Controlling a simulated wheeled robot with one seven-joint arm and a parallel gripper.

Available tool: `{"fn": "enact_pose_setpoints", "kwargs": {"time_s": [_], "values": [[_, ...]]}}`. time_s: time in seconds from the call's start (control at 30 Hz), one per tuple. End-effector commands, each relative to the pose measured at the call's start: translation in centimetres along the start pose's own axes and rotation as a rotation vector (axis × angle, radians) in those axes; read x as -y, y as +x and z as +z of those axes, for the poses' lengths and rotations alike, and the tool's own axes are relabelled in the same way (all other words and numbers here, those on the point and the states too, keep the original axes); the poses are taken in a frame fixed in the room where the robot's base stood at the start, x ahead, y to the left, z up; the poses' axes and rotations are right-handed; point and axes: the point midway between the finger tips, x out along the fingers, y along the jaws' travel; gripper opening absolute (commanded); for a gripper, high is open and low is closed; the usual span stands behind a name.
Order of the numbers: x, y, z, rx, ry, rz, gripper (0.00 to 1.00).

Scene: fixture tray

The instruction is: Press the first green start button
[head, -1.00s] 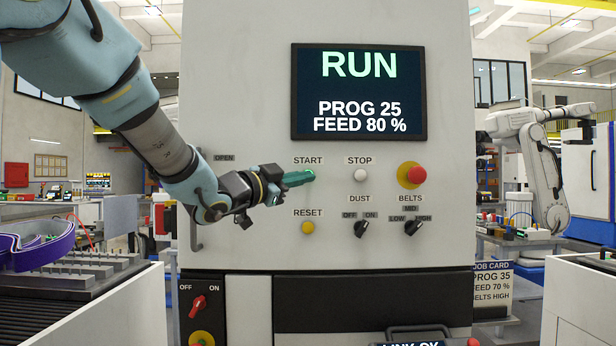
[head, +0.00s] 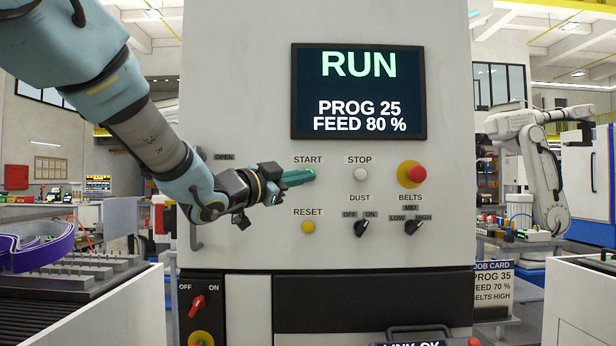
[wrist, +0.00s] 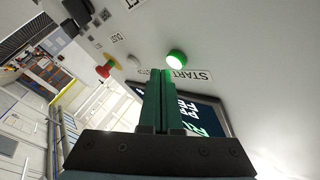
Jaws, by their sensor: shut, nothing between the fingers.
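The green start button (wrist: 176,58) glows in the wrist view, beside the START label, on the pale machine panel (head: 240,100). My gripper (head: 311,176) has long green fingers, shut and empty, with their tips just under the START label in the head view. There the fingers cover or blend with the button. In the wrist view the fingertips (wrist: 160,73) appear just beside the button; I cannot tell whether they touch it. The screen (head: 358,92) reads RUN, PROG 25, FEED 80 %.
A white stop button (head: 360,174), a red emergency button (head: 416,174), a yellow reset button (head: 308,227) and black dust (head: 361,229) and belts (head: 414,227) knobs are nearby. A job card (head: 492,284) reads PROG 35, FEED 70 %, BELTS HIGH. A fixture tray (head: 40,282) is at left.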

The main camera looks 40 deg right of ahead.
Motion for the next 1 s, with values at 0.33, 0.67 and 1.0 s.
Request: {"fn": "enact_pose_setpoints", "kwargs": {"time_s": [0.33, 0.67, 1.0], "values": [[-1.5, -1.9, -1.3, -0.002, 0.001, 0.0, 0.0], [-2.6, -3.5, -2.5, 0.0, -0.001, 0.0, 0.0], [-2.5, -3.5, -2.5, 0.0, 0.0, 0.0, 0.0]]}}
